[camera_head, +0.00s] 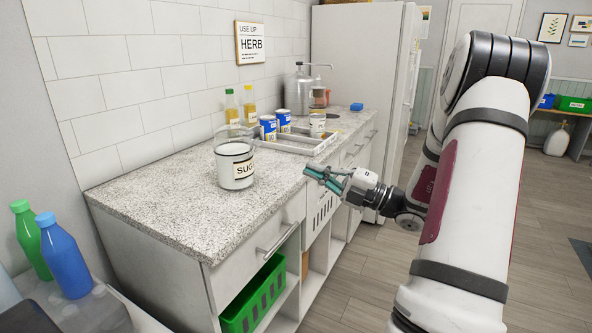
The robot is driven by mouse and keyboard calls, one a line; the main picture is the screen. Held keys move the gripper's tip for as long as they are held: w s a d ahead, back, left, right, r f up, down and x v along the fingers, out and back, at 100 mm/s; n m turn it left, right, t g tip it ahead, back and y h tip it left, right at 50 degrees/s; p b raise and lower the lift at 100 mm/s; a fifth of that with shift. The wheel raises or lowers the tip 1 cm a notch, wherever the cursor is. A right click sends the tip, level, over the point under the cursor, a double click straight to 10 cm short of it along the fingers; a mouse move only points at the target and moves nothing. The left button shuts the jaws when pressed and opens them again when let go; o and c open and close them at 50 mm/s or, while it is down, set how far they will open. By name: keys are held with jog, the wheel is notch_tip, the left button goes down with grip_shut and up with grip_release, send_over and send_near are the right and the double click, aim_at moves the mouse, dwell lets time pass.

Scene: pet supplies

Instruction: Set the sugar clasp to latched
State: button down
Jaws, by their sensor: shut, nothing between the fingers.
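The sugar jar (235,166) is a clear glass jar with white contents and a label partly reading "SUG". It stands upright on the speckled counter, near the front edge. A thin, pale curved outline shows at its top; the clasp is too small to make out, so I cannot tell whether it is latched. My gripper (314,175) is to the right of the jar, apart from it, close to the counter's front edge. Its teal-padded fingers point left towards the jar, and it is shut and empty.
Behind the jar, a tray (293,143) sits on the counter (165,195) with blue-and-white cans (268,128) near it. Two bottles (249,105) stand by the wall. A green crate (253,296) is in the shelf below. The counter left of the jar is clear.

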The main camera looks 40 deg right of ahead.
aim_at(260, 143)
jog(key=b+x, duration=0.2)
jog(key=x, duration=1)
jog(key=shift+w+b, duration=0.2)
jog(key=shift+b, duration=0.2)
jog(key=shift+r+p, duration=0.2)
jog(key=shift+p, duration=0.3)
jog(key=p, duration=0.4)
jog(key=shift+w+a+r+g, duration=0.15)
jog(key=shift+w+r+g, duration=0.15)
jog(key=shift+p, duration=0.5)
jog(key=g+p, duration=0.1)
jog(key=p, duration=0.2)
jog(key=g+h+p, duration=0.1)
jog(key=p, duration=0.2)
jog(key=shift+w+a+r, duration=0.2)
jog(key=shift+w+r, duration=0.05)
jog(key=shift+r, duration=0.15)
jog(key=shift+p, duration=0.85)
jog(key=shift+w+f, duration=0.1)
jog(key=shift+w, duration=0.05)
